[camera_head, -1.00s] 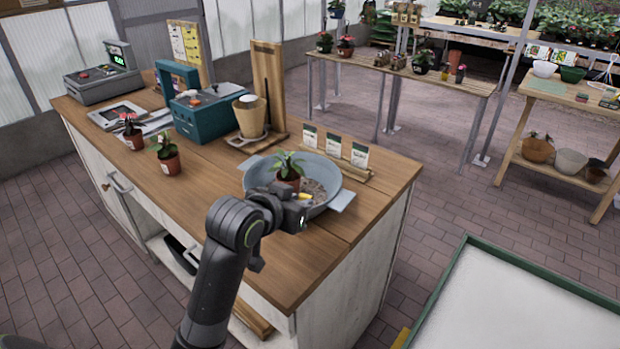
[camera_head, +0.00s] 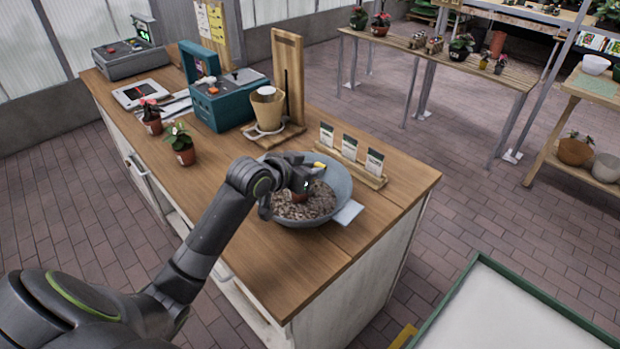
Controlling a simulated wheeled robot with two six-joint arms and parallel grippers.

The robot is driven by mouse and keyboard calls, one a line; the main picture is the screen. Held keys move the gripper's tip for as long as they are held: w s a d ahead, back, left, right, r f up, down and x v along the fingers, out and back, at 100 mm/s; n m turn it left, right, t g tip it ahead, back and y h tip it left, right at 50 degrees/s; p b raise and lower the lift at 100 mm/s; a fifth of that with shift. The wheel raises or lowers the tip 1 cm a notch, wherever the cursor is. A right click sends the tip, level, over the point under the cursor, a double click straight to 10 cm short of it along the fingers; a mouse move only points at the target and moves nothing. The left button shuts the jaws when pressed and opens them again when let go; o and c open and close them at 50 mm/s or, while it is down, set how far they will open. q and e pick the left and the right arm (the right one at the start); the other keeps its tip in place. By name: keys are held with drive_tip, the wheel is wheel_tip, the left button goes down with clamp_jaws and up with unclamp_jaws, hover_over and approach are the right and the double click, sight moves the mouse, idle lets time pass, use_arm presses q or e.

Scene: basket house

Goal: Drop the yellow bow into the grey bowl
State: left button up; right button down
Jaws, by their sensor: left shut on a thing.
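The grey bowl (camera_head: 339,180) stands on the wooden counter and holds brown gravel-like stuff. My left gripper (camera_head: 308,172) is over the bowl, reaching in from the left. It is shut on the yellow bow (camera_head: 319,165), a small yellow piece showing at its tip, above the bowl's far side. The arm hides part of the bowl's left rim. A bit of a reddish pot shows below the gripper inside the bowl; the rest of it is hidden. My right gripper is not in view.
A wooden rack with seed packets (camera_head: 350,153) stands just behind the bowl. Two small potted plants (camera_head: 181,144) (camera_head: 151,116), a teal box (camera_head: 225,100) and a wooden stand with a cone-shaped pot (camera_head: 268,108) are farther left. The counter's near right part is clear.

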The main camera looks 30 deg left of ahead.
use_arm(q)
drive_tip(key=shift+f, duration=1.55)
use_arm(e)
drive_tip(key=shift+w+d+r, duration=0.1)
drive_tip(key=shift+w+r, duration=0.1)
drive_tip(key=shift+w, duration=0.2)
use_arm(q)
drive_tip(key=shift+f, duration=0.45)
drive_tip(key=o, duration=0.9)
drive_tip(key=shift+o, duration=0.2)
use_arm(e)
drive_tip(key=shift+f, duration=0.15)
use_arm(q)
drive_tip(key=shift+r, duration=0.2)
drive_tip(key=v, duration=1.2)
drive_tip(key=shift+r, duration=0.2)
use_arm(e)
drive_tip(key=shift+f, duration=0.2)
